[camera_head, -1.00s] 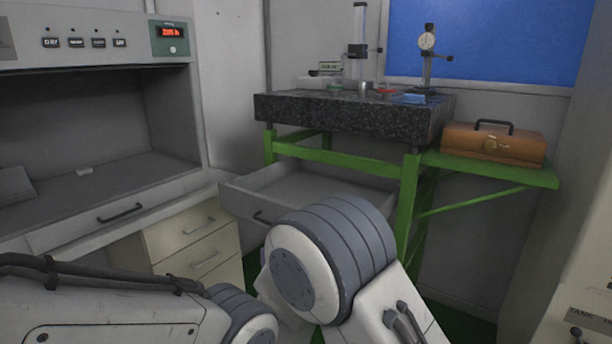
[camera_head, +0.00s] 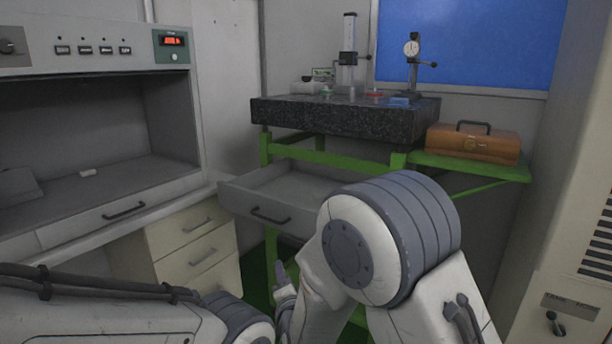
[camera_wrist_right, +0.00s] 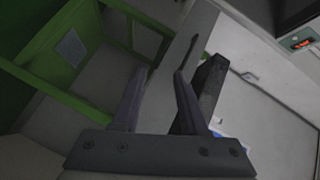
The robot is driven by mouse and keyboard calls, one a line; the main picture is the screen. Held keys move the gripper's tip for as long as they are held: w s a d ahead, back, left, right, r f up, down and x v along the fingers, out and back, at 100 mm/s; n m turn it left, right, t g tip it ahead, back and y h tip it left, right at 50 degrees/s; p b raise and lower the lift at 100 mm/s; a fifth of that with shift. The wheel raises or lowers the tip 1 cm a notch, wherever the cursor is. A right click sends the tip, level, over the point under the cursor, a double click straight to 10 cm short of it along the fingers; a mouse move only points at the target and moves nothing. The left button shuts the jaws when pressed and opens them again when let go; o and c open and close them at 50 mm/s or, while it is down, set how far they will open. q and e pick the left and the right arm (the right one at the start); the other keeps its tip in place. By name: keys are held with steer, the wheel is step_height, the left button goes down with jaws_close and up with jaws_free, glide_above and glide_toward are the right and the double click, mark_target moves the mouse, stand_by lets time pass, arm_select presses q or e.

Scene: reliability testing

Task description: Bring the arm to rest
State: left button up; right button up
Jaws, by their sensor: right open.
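My right arm fills the lower middle of the head view, its large grey and white joint raised in front of the open drawer (camera_head: 285,192). My right gripper (camera_wrist_right: 160,72) shows in the right wrist view with its two dark fingers apart and nothing between them. In the head view a small part of the right hand end (camera_head: 283,283) shows left of the joint; the rest is hidden. My left arm lies across the lower left corner of the head view, and its gripper is out of sight.
A dark granite plate (camera_head: 335,120) on a green stand carries gauges. An orange case (camera_head: 472,147) sits on the green side shelf (camera_head: 510,171). A grey cabinet (camera_head: 80,65) with a bench and drawers (camera_head: 195,225) stands left. A pale cabinet (camera_head: 575,200) stands right.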

steer(key=s+d+f+n+g+h, duration=0.1)
steer(key=s+d+f+n+g, duration=0.15)
steer(key=d, duration=0.45)
steer(key=s+d+f+n+g+h, duration=0.1)
steer(key=s+d+f+n+g, duration=0.1)
steer(key=s+d+n+g, duration=0.3)
steer(key=s+d+f+n+g+h, duration=0.15)
steer(key=s+d+n+g, duration=0.35)
steer(key=s+d, duration=0.7)
steer(key=s+a+r+n+g+y, duration=0.1)
steer(key=s+a+r+n+g, duration=0.35)
steer(key=s+a, duration=0.9)
step_height(320, 180, up, 27)
steer(key=n+t+p, duration=0.1)
steer(key=p, duration=2.5)
steer(key=shift+s+a+r, duration=0.15)
steer(key=shift+s+a, duration=0.15)
steer(key=shift+a, duration=0.1)
